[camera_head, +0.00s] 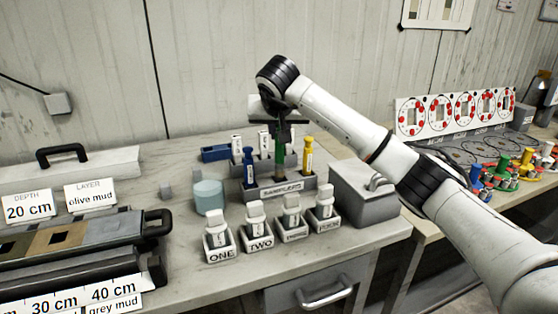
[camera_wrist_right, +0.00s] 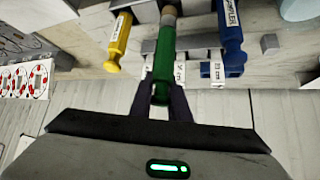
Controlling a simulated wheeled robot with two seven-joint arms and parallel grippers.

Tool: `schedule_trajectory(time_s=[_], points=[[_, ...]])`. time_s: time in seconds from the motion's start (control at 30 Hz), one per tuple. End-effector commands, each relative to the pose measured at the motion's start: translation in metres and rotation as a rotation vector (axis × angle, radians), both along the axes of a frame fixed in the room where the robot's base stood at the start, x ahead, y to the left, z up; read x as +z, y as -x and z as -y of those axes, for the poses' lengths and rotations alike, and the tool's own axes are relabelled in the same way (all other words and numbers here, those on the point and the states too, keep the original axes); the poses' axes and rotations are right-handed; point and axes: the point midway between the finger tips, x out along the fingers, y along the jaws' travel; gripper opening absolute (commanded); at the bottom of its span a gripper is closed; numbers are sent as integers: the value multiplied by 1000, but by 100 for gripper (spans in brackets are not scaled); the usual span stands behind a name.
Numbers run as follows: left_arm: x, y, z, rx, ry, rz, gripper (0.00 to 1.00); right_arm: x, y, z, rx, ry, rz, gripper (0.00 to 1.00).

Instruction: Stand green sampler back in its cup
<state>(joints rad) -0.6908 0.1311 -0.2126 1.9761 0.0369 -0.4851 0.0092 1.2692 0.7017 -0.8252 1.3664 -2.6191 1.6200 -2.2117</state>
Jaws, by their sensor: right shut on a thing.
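My right gripper (camera_head: 281,130) hangs over the sampler rack (camera_head: 285,189) in the head view. It is shut on the upper end of the green sampler (camera_head: 279,157). In the right wrist view the gripper (camera_wrist_right: 162,90) grips the green sampler (camera_wrist_right: 163,60), whose tan tip points away toward the rack. In the head view the green sampler looks about upright, between the blue sampler (camera_head: 249,165) and the yellow sampler (camera_head: 307,156). Its lower end is at the rack; I cannot tell whether it is inside its cup or just above. My left gripper is not in view.
White-labelled tubes (camera_head: 264,142) stand behind the rack. Several numbered holders with jars (camera_head: 255,227) stand in front. A teal cylinder (camera_head: 208,197) is at the left and a grey box (camera_head: 362,195) with a handle at the right. The front counter edge is clear.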

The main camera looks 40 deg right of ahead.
Motion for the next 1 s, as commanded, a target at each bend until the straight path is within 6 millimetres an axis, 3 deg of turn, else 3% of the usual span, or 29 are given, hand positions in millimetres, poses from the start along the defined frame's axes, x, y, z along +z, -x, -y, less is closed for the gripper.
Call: schedule_trajectory(time_s=[0.37, 0.7, 0.73, 0.83, 1.0], points=[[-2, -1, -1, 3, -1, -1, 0, -46, 0, 0, -1, -1, 0, 0], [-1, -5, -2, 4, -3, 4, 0, -49, 0, 0, 0, 0, 2, 0], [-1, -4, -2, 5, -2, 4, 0, -50, 0, 0, 0, -1, 2, 18], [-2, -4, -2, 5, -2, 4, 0, -50, 0, 0, 0, -1, 2, 34], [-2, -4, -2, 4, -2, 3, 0, -50, 0, 0, 0, -1, 2, 35]])
